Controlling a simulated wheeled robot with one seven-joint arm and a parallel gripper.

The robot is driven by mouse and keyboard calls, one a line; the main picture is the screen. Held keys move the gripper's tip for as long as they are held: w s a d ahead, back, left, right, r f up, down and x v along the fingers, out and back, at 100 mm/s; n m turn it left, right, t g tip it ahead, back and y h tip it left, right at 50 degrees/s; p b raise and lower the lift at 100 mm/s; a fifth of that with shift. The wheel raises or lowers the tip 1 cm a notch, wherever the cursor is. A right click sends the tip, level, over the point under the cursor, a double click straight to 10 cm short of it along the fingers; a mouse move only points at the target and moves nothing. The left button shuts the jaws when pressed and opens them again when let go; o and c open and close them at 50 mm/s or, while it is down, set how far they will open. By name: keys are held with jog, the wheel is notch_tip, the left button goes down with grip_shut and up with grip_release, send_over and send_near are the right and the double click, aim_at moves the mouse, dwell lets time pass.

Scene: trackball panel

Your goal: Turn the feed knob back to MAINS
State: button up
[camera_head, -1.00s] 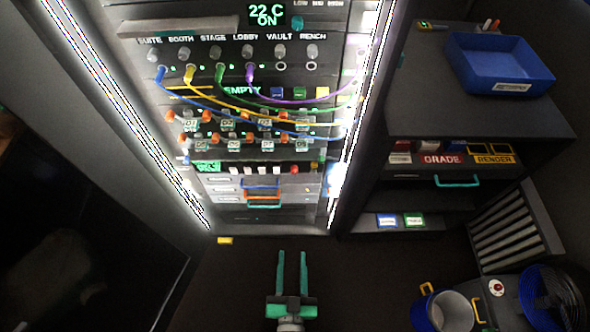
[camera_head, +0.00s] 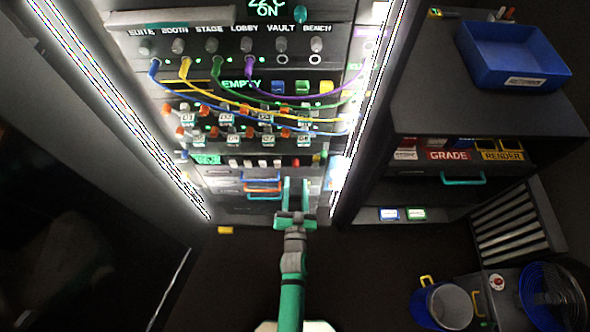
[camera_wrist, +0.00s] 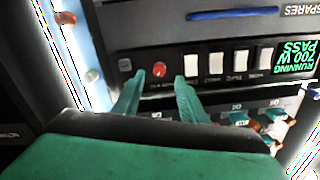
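My gripper (camera_head: 296,183) is in front of the lower part of the rack, its two green fingers pointing at the row of switches. In the wrist view my gripper (camera_wrist: 160,78) is open and empty, with a red round control (camera_wrist: 159,69) showing between the fingertips. The same red control (camera_head: 295,162) shows in the head view. I cannot tell whether the fingers touch the panel. No MAINS label is readable, and I cannot tell which control is the feed knob.
White switches (camera_wrist: 216,64) and a green-lettered display (camera_wrist: 296,60) sit beside the red control. Colored cables (camera_head: 258,103) hang across the rack above. A blue drawer handle (camera_wrist: 232,13) is close by. A blue tray (camera_head: 510,58) stands on the right cabinet.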

aim_at(296, 167)
jog(key=w, duration=0.4)
jog(key=shift+w+d, duration=0.15)
jog(key=shift+d, duration=0.05)
jog(key=shift+w+a, duration=0.2)
jog(key=shift+w, duration=0.75)
jog(key=shift+s, duration=0.1)
grip_shut()
